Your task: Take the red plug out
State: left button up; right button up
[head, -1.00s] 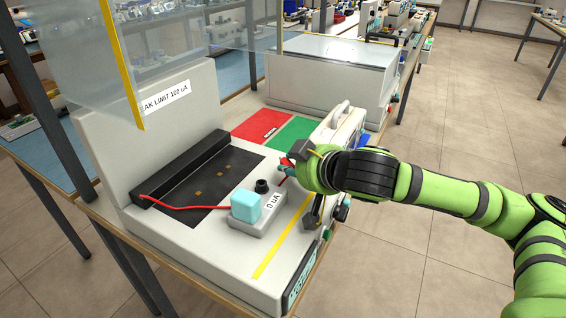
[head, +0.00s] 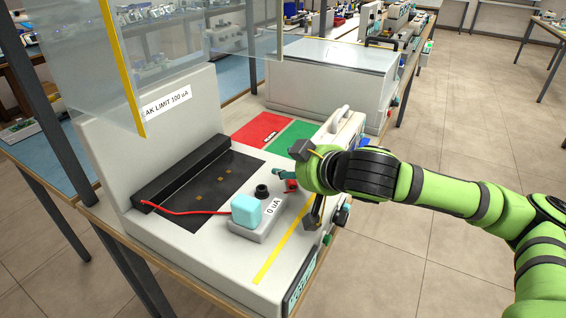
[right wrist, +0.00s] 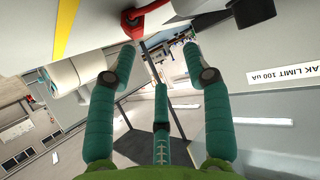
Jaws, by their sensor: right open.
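A small red piece, which looks like the red plug (head: 291,186), shows in the head view beside my right gripper's fingers, right of the black knob. A red piece also shows at the top edge of the right wrist view (right wrist: 133,22), beyond the fingertips, with a dark and red lead running right. My right gripper (head: 285,178) is open, its teal fingers spread; nothing shows between them in the right wrist view (right wrist: 160,58). The plug's lower end and any contact with a finger are hard to tell. My left gripper is out of view.
A red lead (head: 180,211) runs across the black mat (head: 205,187). A clear shield (head: 190,50) hangs above. Red (head: 262,130) and green (head: 292,138) patches lie behind.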

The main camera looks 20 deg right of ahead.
notch_tip(320, 180, up, 6)
jog(key=p, duration=0.4)
jog(key=s+a+r+m+g+p, duration=0.1)
jog(key=s+a+r+g+p, duration=0.1)
jog(key=s+g+p, duration=0.4)
jog(key=s+a+r+m+g+h+p, duration=0.1)
jog(key=s+r+g+p, duration=0.3)
jog(key=g+p, duration=0.7)
jog(key=shift+s+a+m+g+h+p, duration=0.35)
jog(key=shift+s+a+p, duration=0.45)
jog(key=shift+s, duration=0.6)
jog(key=shift+f, duration=0.1)
